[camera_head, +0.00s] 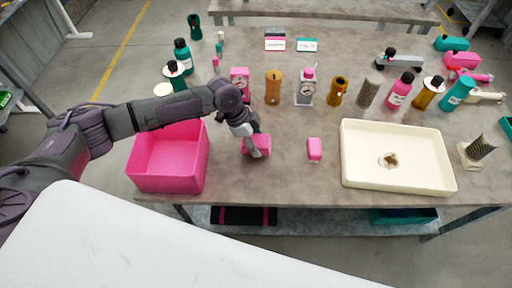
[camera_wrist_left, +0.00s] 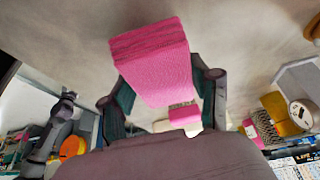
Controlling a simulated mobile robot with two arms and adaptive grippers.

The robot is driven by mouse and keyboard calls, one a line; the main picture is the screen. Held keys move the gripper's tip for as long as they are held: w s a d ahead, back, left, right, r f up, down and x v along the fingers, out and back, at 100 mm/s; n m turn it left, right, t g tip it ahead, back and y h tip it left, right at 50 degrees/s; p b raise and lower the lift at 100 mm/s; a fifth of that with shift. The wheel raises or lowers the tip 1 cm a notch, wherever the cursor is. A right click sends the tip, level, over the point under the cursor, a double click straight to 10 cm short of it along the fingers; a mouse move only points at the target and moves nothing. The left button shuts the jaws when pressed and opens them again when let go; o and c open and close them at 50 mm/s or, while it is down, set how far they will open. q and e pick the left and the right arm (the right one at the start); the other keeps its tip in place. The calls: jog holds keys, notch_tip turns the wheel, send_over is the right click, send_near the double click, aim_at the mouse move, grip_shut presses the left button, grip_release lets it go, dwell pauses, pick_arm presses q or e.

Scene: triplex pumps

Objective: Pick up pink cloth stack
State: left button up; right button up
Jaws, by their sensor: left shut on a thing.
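The pink cloth stack (camera_head: 260,144) is between the fingers of my left gripper (camera_head: 250,145), just right of the pink bin on the table. In the left wrist view the pink cloth stack (camera_wrist_left: 155,65) fills the space between the two dark fingers of my left gripper (camera_wrist_left: 165,95), and its layered edge shows. The gripper is shut on it. I cannot tell whether the stack touches the table. My right gripper is not in view.
A pink bin (camera_head: 145,180) stands left of the gripper. A small pink block (camera_head: 314,149) lies to the right, then a cream tray (camera_head: 440,185) with a brown spot. Bottles, gauges and cylinders line the back of the table (camera_head: 290,185). The front strip is mostly clear.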

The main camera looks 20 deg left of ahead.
pick_arm(q)
jog(key=s+d+r+b, duration=0.2)
jog(key=s+d+r, duration=0.1)
jog(key=d+r, duration=0.5)
jog(key=d, duration=0.3)
jog(key=shift+d, duration=0.15)
